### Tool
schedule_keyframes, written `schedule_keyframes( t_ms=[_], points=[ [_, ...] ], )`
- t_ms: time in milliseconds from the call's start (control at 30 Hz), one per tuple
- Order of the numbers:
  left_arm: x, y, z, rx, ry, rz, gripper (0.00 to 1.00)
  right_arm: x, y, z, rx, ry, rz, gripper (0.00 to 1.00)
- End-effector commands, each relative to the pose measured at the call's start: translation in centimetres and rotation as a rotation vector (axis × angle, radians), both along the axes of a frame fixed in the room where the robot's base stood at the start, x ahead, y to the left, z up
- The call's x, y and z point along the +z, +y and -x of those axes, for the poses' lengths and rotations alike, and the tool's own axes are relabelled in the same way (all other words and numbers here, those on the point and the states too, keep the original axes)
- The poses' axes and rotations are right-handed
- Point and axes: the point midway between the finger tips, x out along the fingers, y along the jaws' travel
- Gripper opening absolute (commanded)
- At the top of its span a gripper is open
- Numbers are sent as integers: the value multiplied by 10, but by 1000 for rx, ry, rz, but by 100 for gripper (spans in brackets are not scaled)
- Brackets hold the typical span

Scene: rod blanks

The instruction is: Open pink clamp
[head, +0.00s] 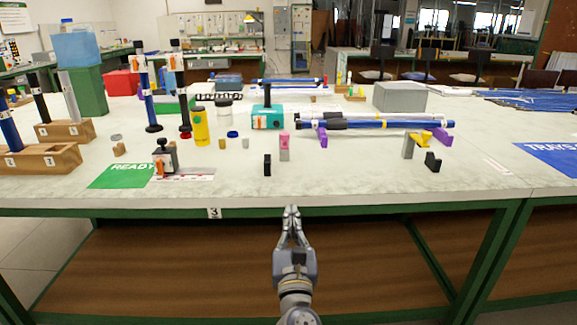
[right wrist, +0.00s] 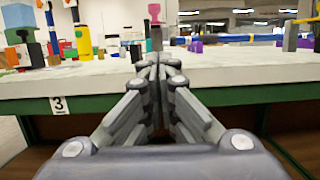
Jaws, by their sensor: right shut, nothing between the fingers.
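The pink clamp (head: 284,141) stands upright near the front edge of the table, a small pink piece on top of a greyish-pink block. I cannot tell whether it is open or shut. It also shows in the right wrist view (right wrist: 154,14), straight beyond the fingertips, its lower part partly behind them. My right gripper (head: 291,209) is in front of the table edge, below and apart from the clamp. Its fingers are together and empty; they also show in the right wrist view (right wrist: 156,66). My left gripper is not in view.
A small black block (head: 267,165) stands just left of the clamp, and a purple holder (head: 323,138) to its right, by blue rods (head: 390,124). A teal box (head: 267,118) is behind. The table's front edge (head: 330,207) lies between gripper and clamp.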

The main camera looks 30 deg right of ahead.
Motion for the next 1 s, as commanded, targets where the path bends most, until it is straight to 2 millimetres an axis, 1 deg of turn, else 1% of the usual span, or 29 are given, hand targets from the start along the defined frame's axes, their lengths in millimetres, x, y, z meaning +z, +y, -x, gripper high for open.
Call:
schedule_keyframes(
  t_ms=[33,333,700,900,1000],
  points=[
    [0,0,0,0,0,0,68,4,-5,-8,-1,-4,2,0],
    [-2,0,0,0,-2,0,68,19,-37,-59,-2,-3,3,0],
    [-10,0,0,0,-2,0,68,35,-74,-121,-1,-1,-1,0],
    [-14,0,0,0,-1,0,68,42,-88,-143,0,-1,1,0],
    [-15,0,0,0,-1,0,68,43,-92,-149,0,1,1,0]
  ],
)
